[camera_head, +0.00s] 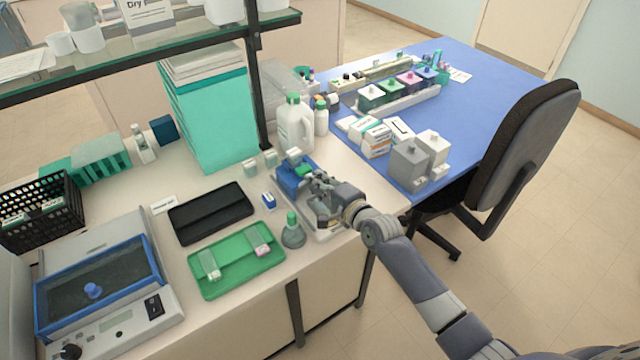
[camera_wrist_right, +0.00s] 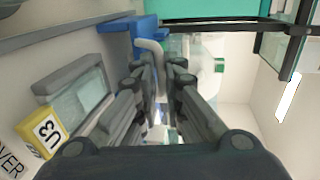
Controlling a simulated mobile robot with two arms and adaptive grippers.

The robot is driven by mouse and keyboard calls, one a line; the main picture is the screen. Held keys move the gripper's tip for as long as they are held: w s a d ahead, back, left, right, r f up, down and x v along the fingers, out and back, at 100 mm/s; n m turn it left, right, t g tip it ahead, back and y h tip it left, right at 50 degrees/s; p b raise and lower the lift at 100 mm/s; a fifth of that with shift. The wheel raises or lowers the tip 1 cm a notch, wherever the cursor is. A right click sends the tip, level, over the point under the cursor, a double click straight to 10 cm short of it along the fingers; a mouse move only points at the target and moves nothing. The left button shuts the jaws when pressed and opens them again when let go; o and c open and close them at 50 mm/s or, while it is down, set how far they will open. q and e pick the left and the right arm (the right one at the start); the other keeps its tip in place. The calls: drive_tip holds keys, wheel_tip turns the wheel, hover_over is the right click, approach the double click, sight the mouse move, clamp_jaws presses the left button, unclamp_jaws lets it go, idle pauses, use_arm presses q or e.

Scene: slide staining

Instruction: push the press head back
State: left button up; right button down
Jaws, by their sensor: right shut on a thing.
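My right gripper (camera_head: 316,180) reaches over the base from the right, close against the blue part, and hides much of the press. In the right wrist view the fingers (camera_wrist_right: 162,72) are close together around a pale, bent handle-like piece (camera_wrist_right: 150,46) next to the blue head (camera_wrist_right: 118,36). How far the head is tilted is hard to tell. My left gripper is not in view.
A grey flask with a green top (camera_head: 292,232) stands just left of the press. A green tray (camera_head: 237,284) with slides and a black case (camera_head: 211,212) lie further left. White bottles (camera_head: 295,128) stand behind. A chair (camera_head: 525,140) is at right.

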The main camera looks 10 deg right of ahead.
drive_tip(key=c, duration=1.8)
unclamp_jaws()
drive_tip(key=shift+w+r, duration=0.1)
drive_tip(key=shift+r, duration=0.15)
drive_tip(key=shift+o, duration=0.4)
drive_tip(key=shift+w+a+f, duration=0.15)
drive_tip(key=shift+f, duration=0.05)
drive_tip(key=shift+s, duration=0.25)
drive_tip(key=v, duration=1.1)
drive_tip(key=shift+s, duration=0.2)
drive_tip(key=shift+r, duration=0.1)
